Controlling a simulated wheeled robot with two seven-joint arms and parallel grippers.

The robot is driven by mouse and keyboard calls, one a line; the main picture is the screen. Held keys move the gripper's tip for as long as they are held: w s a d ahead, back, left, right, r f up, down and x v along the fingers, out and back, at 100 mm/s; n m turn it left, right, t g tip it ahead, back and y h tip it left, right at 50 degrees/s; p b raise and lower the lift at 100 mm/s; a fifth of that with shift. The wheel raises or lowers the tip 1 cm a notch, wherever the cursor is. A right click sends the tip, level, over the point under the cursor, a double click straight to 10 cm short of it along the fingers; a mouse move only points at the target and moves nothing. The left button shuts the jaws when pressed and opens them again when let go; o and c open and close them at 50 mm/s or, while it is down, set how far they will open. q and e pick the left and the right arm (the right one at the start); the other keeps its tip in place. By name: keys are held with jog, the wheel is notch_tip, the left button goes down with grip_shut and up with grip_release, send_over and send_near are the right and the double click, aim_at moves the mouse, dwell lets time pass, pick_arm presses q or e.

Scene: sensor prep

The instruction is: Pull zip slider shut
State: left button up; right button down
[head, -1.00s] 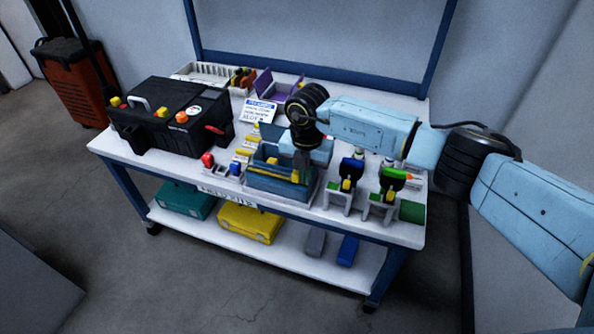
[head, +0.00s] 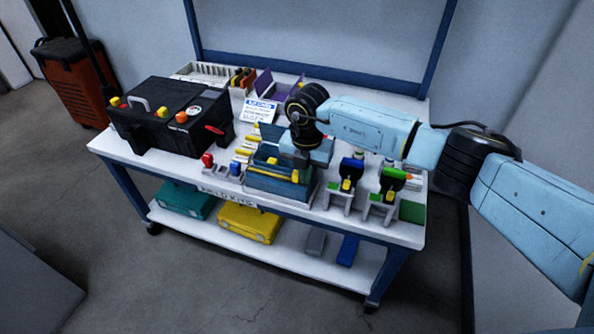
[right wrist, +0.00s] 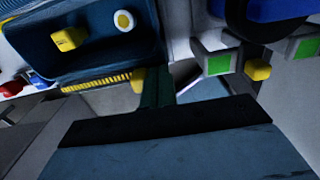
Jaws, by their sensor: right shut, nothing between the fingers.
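The blue pouch (head: 262,183) stands open-topped at the front middle of the table. In the right wrist view, the dark blue pouch (right wrist: 100,62) has a yellow toothed zip track (right wrist: 95,82) along its edge. A yellow zip slider (right wrist: 138,80) sits at the right end of that track. My right gripper (head: 300,166) is above the pouch's right end, shut and empty. In the right wrist view, the dark fingers of my right gripper (right wrist: 158,90) are just right of the slider; I cannot tell whether they touch it. My left gripper is out of view.
A black case (head: 165,120) stands at the left of the table. Grey stands with a blue device (head: 352,168) and a green device (head: 393,178) are close on the right. A label card (head: 259,110) and a purple holder (head: 280,85) are behind.

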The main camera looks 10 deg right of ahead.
jog(key=shift+w+a+b, duration=0.45)
jog(key=shift+w+a, duration=0.1)
jog(key=shift+a, duration=0.3)
dwell(1.2)
dwell(0.4)
